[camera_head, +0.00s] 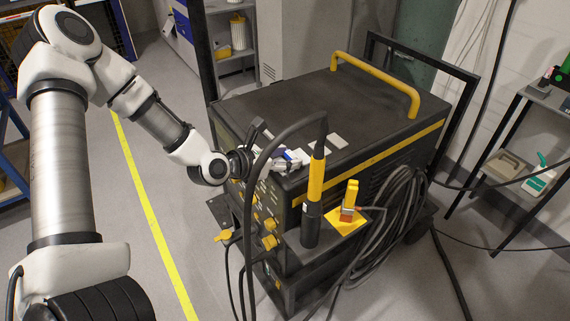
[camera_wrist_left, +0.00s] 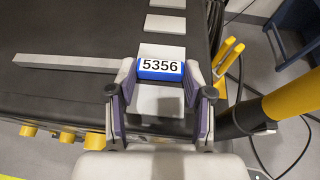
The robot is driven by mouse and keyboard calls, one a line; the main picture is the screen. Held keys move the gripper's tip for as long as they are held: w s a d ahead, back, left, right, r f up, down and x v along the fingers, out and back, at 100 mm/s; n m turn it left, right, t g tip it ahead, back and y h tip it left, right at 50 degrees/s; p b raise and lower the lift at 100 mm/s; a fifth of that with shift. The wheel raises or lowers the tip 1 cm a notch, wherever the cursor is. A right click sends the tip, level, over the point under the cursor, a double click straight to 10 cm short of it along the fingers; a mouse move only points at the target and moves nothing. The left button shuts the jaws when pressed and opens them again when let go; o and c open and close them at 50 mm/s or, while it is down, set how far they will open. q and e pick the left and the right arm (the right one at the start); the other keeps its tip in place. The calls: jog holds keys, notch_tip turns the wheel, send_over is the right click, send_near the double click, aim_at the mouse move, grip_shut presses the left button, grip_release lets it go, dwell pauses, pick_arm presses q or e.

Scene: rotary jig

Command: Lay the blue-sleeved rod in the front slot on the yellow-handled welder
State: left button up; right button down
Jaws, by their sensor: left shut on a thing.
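The yellow-handled welder (camera_head: 270,115) is a dark box with a yellow bar handle on top. My left gripper (camera_head: 285,160) is low over its front top edge. In the left wrist view, my left gripper (camera_wrist_left: 160,98) is shut on the blue-sleeved rod (camera_wrist_left: 160,67), with its label "5356" facing up between the fingertips. A straight pale bar, apparently the rod's length, runs left from the fingers. Pale flat pads lie in a row on the welder top, some beneath the sleeve. I cannot tell whether the rod touches them or which slot it is over. My right gripper is out of view.
A black-and-yellow torch (camera_head: 315,182) with an arching cable stands upright close to the gripper. Coiled cables (camera_head: 392,220) hang on the welder's side. A shelf (camera_head: 520,165) is at the right.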

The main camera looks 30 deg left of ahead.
pick_arm(q)
jog(key=shift+w+f, duration=0.1)
jog(key=shift+f, duration=0.3)
jog(key=o, duration=0.9)
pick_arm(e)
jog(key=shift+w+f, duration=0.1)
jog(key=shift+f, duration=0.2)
pick_arm(q)
jog(key=shift+o, duration=0.2)
